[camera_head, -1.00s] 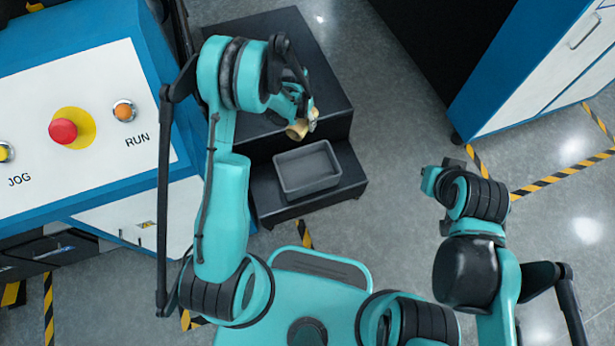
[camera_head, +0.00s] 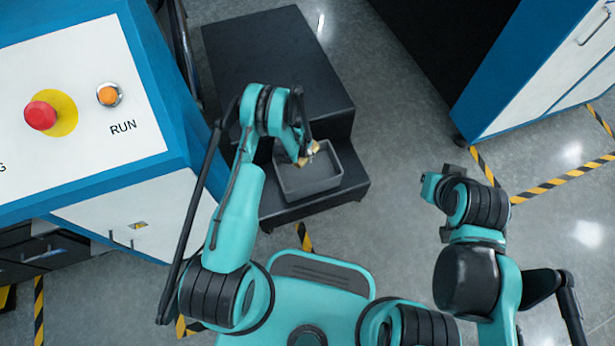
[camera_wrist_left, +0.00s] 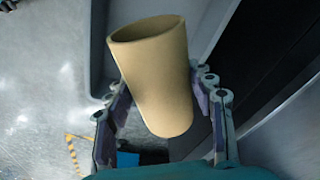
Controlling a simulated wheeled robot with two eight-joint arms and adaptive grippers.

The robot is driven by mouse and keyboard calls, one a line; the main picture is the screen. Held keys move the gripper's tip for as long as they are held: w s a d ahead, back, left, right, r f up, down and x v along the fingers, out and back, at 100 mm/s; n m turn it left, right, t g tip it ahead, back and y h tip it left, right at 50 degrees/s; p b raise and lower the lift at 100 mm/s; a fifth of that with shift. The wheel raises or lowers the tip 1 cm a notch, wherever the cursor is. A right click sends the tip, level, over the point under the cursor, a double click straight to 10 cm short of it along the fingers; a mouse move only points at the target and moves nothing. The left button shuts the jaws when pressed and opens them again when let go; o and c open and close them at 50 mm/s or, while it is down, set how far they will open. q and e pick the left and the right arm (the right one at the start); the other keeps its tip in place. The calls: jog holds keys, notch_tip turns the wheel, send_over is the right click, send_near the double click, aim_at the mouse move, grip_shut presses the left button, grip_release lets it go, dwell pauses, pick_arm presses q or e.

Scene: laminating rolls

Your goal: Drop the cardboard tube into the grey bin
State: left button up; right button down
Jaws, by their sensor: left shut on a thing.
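The tan cardboard tube (camera_wrist_left: 158,82) is held between the fingers of my left gripper (camera_wrist_left: 162,115), tilted, with its open end toward the top of the left wrist view. In the head view my left gripper (camera_head: 308,153) and a small part of the tube (camera_head: 303,161) show over the upper left part of the grey bin (camera_head: 312,182). The bin is an open rectangular tray on the lower black step. I cannot tell how high the tube is above it. My right gripper (camera_head: 431,185) is at the right over the floor; its fingers are not clear.
The black step unit (camera_head: 270,55) rises behind the bin. A blue and white machine (camera_head: 80,110) with a red button (camera_head: 40,115) stands at the left. A blue cabinet (camera_head: 530,70) is at the upper right. Open floor lies between the steps and the cabinet.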

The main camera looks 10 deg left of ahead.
pick_arm(q)
notch_tip(320, 180, down, 2)
jog(key=shift+b, duration=0.3)
jog(key=o, duration=1.3)
jog(key=shift+o, duration=0.2)
jog(key=r, duration=0.4)
jog(key=s+r, duration=0.1)
jog(key=r, duration=0.6)
jog(key=shift+s+a+r, duration=0.3)
jog(key=shift+a+r, duration=0.1)
jog(key=shift+r, duration=0.1)
